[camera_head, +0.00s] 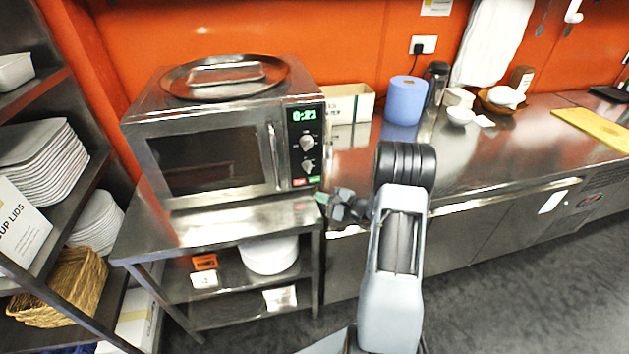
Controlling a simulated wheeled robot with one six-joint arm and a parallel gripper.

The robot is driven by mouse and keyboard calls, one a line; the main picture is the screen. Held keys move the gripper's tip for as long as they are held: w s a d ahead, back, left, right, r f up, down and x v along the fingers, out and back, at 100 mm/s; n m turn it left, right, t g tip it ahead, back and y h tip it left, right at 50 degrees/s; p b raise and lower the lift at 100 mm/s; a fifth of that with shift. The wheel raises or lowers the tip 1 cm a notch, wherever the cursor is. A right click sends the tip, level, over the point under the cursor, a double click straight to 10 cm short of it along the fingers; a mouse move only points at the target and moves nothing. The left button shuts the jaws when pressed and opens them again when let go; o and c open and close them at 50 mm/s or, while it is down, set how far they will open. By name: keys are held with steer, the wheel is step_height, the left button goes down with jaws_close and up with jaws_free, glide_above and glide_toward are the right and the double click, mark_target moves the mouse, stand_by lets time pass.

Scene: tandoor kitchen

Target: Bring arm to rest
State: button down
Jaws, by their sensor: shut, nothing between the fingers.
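My gripper (325,199) is at the end of my raised arm, left of the arm's upper joint. It is shut and appears empty. It is in front of the right edge of the steel stand, a little below the microwave's lower right corner in the picture.
A round steel tray (185,80) lies on the microwave. A steel counter (480,155) runs right, with a blue paper roll (404,100), a white box (348,104) and bowls (460,116). A shelf with plates (40,160) stands left. Dark floor (530,290) is clear at lower right.

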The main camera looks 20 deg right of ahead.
stand_by(0.4)
steer(key=s+a+r+n+g, duration=0.5)
steer(key=s+a+n+g, duration=0.1)
steer(key=a, duration=0.2)
steer(key=s+a+r+n+g, duration=0.5)
steer(key=a, duration=0.3)
steer(key=s+d+r+n+h, duration=0.1)
steer(key=s+r+n+h, duration=0.1)
steer(key=s+n+h, duration=0.2)
steer(key=s+d+r+n+t+h, duration=0.1)
steer(key=s+r+n+h, duration=0.2)
steer(key=s, duration=0.5)
steer(key=shift+d+r+n+h, duration=0.2)
steer(key=shift+n+h, duration=0.5)
steer(key=shift+h, duration=0.6)
stand_by(3.1)
